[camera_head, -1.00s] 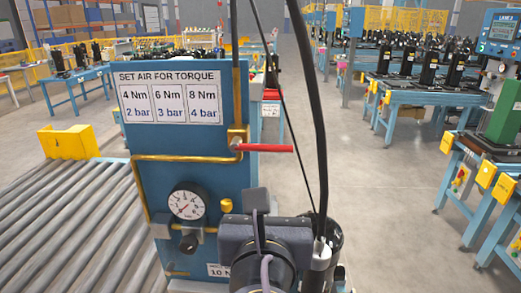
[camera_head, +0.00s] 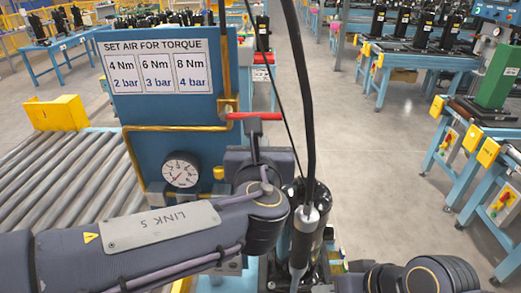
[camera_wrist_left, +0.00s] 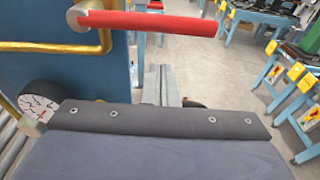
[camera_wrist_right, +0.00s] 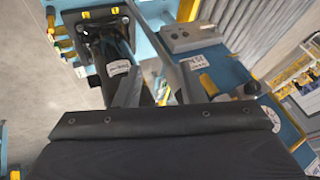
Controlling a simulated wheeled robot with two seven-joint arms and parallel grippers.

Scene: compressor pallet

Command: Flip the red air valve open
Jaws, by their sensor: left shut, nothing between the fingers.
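The red valve handle (camera_head: 255,116) sticks out level to the right from its brass fitting (camera_head: 228,107) on the blue panel (camera_head: 200,147). It crosses the top of the left wrist view (camera_wrist_left: 150,22). My left gripper (camera_head: 254,124) points up just under the handle in the head view. Its shut, empty fingers (camera_wrist_left: 162,84) appear below the bar; I cannot tell whether they touch it. My right gripper (camera_wrist_right: 155,85) shows in the right wrist view with its fingers apart, above dark equipment. Its fingers are hidden in the head view.
A round gauge (camera_head: 181,171) and a torque chart (camera_head: 155,66) are on the panel. A black hose (camera_head: 304,90) hangs close right of the handle, leading to a dark tool (camera_head: 303,235). A roller conveyor (camera_head: 65,178) lies left; open floor (camera_head: 385,170) lies right.

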